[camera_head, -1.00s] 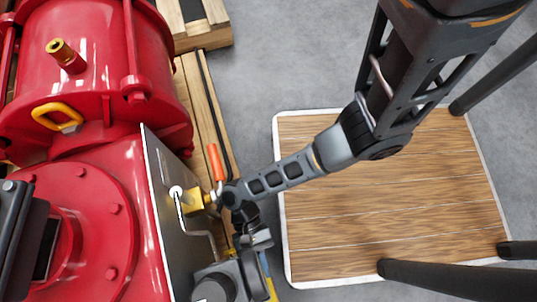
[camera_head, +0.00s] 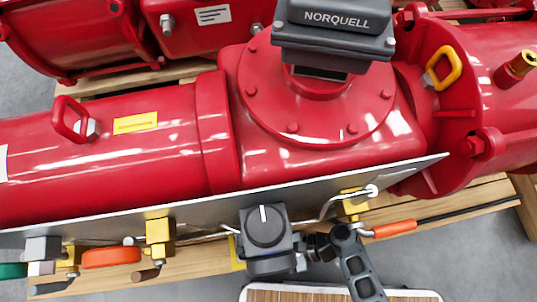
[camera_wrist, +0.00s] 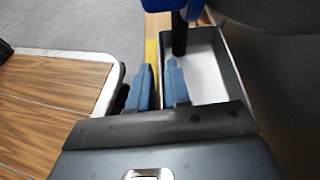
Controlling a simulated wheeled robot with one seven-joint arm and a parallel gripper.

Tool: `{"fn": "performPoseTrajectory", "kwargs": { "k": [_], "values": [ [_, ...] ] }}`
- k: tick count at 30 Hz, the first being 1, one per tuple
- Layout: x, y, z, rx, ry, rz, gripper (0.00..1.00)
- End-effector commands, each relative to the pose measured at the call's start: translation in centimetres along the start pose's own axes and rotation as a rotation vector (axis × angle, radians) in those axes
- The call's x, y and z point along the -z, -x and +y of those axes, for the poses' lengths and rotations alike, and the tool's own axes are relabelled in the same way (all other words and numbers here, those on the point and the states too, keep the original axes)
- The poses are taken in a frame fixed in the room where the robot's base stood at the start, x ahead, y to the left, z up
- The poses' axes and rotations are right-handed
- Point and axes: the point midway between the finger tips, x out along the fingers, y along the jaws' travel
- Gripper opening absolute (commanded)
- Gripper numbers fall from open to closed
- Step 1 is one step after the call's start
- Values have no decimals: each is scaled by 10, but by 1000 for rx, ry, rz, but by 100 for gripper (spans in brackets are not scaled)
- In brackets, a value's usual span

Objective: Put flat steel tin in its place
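I cannot pick out the flat steel tin for certain in any view. In the head view, my arm comes up from the bottom to the front of the metal panel, beside a grey box with a round knob (camera_head: 265,226). The fingers are hidden there.
A thin metal panel (camera_head: 190,205) runs along the red valve actuator (camera_head: 110,165). Yellow blocks (camera_head: 160,235), an orange handle (camera_head: 395,228) and another orange handle (camera_head: 112,257) sit along it. A dark post (camera_wrist: 179,35) stands close ahead of the fingers. A wood-topped table (camera_wrist: 50,90) lies left.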

Motion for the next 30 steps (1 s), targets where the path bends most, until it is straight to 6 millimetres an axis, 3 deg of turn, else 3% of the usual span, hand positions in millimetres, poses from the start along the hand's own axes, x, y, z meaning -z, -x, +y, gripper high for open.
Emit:
{"fn": "performPoseTrajectory", "kwargs": {
  "k": [4,14,17,30],
  "values": [
    [0,0,0,0,0,0,32],
    [-3,4,-1,1,0,0,32],
    [-4,16,-1,3,0,0,32],
    [-4,100,-1,3,-1,1,32]
  ]
}}
